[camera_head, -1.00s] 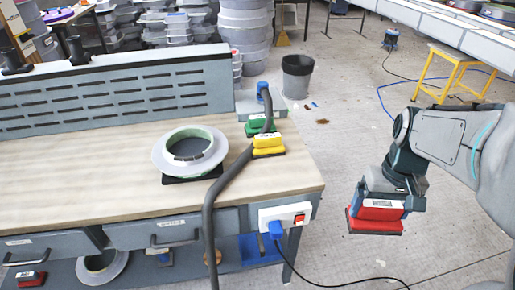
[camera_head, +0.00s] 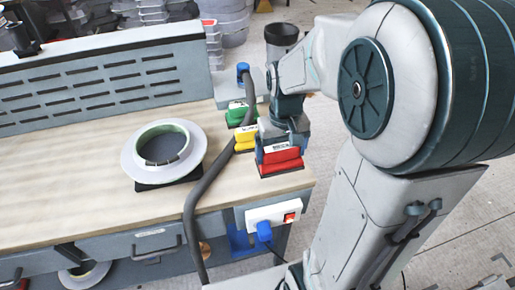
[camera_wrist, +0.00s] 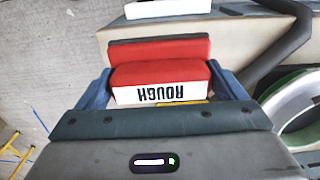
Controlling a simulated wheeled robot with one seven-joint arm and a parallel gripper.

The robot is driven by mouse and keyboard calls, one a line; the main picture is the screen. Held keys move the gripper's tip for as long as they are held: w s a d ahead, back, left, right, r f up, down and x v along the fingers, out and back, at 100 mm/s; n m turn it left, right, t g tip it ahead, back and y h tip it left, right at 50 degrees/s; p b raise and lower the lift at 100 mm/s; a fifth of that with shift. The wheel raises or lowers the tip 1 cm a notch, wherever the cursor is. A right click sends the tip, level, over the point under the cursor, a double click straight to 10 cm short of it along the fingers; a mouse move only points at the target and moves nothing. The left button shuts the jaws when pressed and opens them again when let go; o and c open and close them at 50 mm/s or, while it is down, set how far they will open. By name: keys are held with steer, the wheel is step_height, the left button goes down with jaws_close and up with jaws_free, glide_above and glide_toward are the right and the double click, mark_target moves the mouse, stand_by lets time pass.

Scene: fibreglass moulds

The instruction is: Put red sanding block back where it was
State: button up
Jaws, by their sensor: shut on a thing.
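A red sanding block (camera_head: 280,162) with a white label is in my gripper (camera_head: 287,135), over the right front corner of the workbench (camera_head: 75,190). In the wrist view the red block (camera_wrist: 160,74) sits between my blue fingers (camera_wrist: 160,85), its label reading "ROUGH" upside down. I cannot tell whether its base touches the bench top. A yellow block (camera_head: 245,138) stands just to its left and behind, and a green block (camera_head: 240,112) farther back. A little yellow shows beneath the red block in the wrist view.
A grey hose (camera_head: 207,180) runs over the bench left of the blocks. A ring-shaped mould (camera_head: 132,158) lies on a dark pad farther left. A white socket box (camera_head: 272,214) with a red switch is on the bench front.

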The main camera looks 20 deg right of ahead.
steer(key=shift+w+a+f+p, duration=0.15)
steer(key=shift+w+a+f, duration=0.5)
steer(key=shift+f, duration=0.55)
steer(key=shift+w+a+f+p, duration=0.2)
steer(key=shift+w+a+f, duration=0.5)
steer(key=shift+f, duration=0.55)
steer(key=shift+w+a+f+p, duration=0.15)
steer(key=shift+w+a+f, duration=0.5)
steer(key=shift+f, duration=0.55)
steer(key=shift+w+d+f, duration=0.1)
steer(key=shift+d+f, duration=0.05)
steer(key=o, duration=0.5)
steer(key=shift+f, duration=0.1)
steer(key=shift+o, duration=0.9)
steer(key=shift+r, duration=0.65)
step_height(320, 180, up, 11)
steer(key=s+r+t, duration=0.2)
steer(key=s+t, duration=0.1)
steer(key=s, duration=1.1)
steer(key=shift+s, duration=0.15)
